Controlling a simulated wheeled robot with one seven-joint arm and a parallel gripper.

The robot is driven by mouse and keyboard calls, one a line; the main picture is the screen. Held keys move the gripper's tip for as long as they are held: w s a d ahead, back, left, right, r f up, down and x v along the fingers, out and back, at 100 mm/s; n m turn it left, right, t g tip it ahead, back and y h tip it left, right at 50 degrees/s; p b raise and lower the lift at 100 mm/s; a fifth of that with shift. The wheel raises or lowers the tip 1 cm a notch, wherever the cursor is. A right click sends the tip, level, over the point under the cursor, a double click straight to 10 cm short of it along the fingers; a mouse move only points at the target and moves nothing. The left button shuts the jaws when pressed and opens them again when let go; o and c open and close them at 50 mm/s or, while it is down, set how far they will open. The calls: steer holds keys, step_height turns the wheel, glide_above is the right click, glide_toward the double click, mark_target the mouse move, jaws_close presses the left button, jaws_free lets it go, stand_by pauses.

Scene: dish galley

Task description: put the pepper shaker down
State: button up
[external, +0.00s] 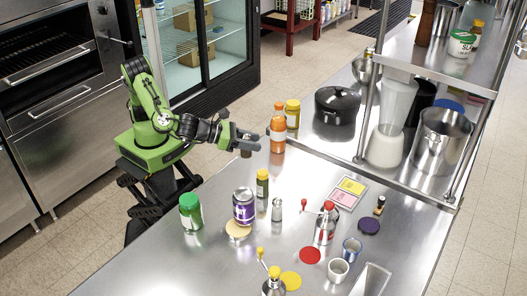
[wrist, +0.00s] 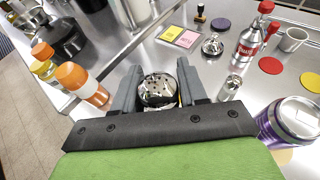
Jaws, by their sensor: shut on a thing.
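The pepper shaker (wrist: 158,88) has a rounded metal top with holes and sits upright between the two fingers in the wrist view. My gripper (wrist: 158,92) is shut on it. In the external view my gripper (external: 243,140) is at the left edge of the steel counter (external: 215,262), and the shaker (external: 245,153) shows as a small dark body under the fingers. It appears held above the counter, though the gap below is hard to judge. A second, silver shaker (external: 277,209) stands on the counter; it also shows in the wrist view (wrist: 231,88).
An orange bottle (external: 278,132) and yellow-lidded jar (external: 292,113) stand close beside my gripper. Coloured notes (external: 347,191) lie right. Bare counter lies between the orange bottle and the notes.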

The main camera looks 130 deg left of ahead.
steer(key=s+a+n+g+y+b, duration=0.1)
steer(key=s+a+n+g+y, duration=0.15)
steer(key=a, duration=0.95)
steer(key=shift+n, duration=0.25)
step_height(320, 180, down, 15)
steer(key=b, duration=0.3)
steer(key=shift+s+d, duration=0.15)
steer(key=shift+f+b, duration=0.15)
steer(key=shift+b, duration=0.15)
steer(key=o, duration=1.1)
